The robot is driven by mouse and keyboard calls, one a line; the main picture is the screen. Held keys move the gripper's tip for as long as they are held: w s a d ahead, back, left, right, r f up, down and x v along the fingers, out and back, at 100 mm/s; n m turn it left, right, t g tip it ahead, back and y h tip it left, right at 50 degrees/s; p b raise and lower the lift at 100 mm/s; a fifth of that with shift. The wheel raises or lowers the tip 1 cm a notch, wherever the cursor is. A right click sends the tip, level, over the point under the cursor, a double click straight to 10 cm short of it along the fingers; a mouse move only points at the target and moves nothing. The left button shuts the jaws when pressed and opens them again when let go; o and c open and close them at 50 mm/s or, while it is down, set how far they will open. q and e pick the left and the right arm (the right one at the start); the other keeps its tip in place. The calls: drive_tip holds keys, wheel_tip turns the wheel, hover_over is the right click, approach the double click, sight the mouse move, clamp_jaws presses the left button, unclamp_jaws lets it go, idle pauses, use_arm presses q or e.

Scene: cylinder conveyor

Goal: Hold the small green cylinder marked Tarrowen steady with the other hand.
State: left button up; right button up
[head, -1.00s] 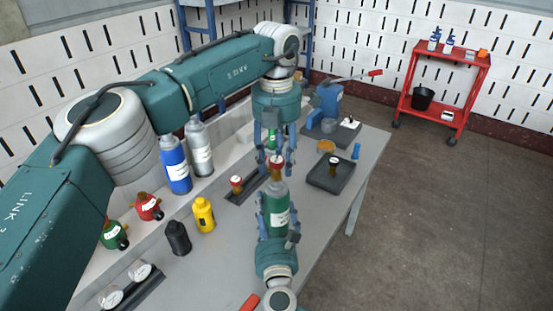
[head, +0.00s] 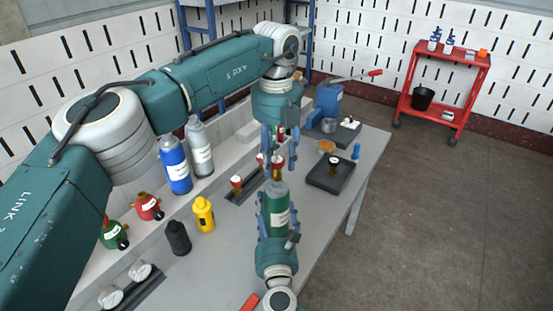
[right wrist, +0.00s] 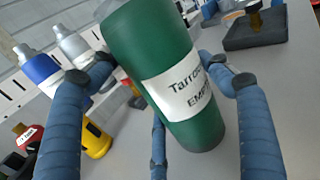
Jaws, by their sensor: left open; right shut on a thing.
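Blue (head: 175,165) and grey (head: 199,148) cylinders stand at the back left. Yellow (head: 204,215) and black (head: 178,238) bottles stand nearer. A dark tray (head: 318,182) holding a valve lies to the right. A rack with valves (head: 237,182) is left of the green cylinder.

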use_arm(q)
drive_tip(key=n, duration=0.5)
drive_tip(key=shift+n, duration=0.3)
drive_tip(key=n, duration=0.5)
drive_tip(key=shift+f, duration=0.1)
drive_tip(key=shift+f, duration=1.15)
